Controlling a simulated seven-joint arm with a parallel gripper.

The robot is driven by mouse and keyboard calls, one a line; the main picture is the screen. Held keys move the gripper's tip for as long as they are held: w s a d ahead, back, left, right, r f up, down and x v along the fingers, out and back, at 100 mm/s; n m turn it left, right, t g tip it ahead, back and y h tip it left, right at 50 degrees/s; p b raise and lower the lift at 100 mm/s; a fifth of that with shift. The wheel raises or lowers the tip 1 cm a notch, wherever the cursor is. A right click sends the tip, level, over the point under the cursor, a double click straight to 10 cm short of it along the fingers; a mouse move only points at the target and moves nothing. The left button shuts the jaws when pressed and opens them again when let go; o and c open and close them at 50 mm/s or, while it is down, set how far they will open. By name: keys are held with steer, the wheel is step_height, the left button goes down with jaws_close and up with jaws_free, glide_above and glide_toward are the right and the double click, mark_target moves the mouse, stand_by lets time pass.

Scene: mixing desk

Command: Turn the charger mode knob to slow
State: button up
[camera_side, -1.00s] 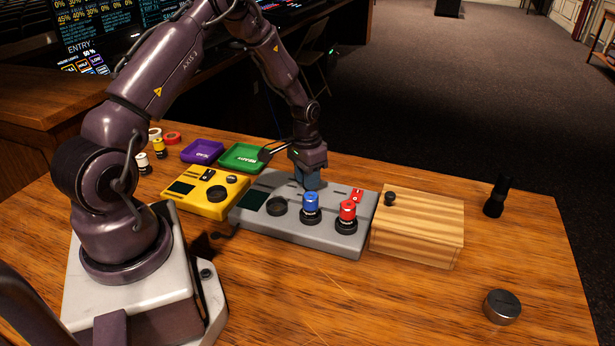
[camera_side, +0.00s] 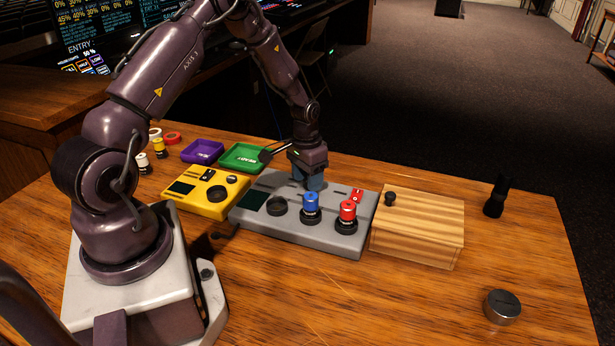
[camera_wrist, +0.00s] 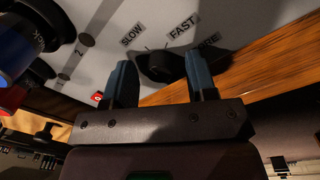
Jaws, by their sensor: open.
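The charger (camera_side: 325,228) is a grey box on the wooden desk, with a dark display at its left end. Its mode knob (camera_wrist: 156,67) is small and black, beside the printed words SLOW and FAST and a third label partly hidden by a finger. I cannot clearly tell which label the knob points to. My gripper (camera_wrist: 159,60) is open, with one blue-grey finger on each side of the knob and a visible gap to it. In the side view my gripper (camera_side: 311,183) is low over the charger's back edge and hides the knob.
A blue-topped battery (camera_side: 311,202) and a red-topped one (camera_side: 347,210) stand in the charger. A yellow box (camera_side: 206,190) is to the left, a wooden box (camera_side: 420,225) to the right. Green (camera_side: 241,156) and purple (camera_side: 203,151) trays lie behind.

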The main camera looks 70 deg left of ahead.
steer(key=shift+r, duration=0.1)
step_height(320, 180, up, 13)
steer(key=shift+a, duration=0.3)
steer(key=shift+s, duration=0.1)
steer(key=s+d+r+m+t, duration=0.2)
steer(key=s+d+r+t, duration=0.3)
steer(key=s+d+r, duration=1.2)
steer(key=d+r, duration=0.1)
steer(key=d, duration=0.2)
steer(key=shift+s+d+y, duration=0.3)
steer(key=shift+s+d, duration=0.05)
steer(key=shift+s, duration=0.05)
steer(key=shift+c, duration=0.2)
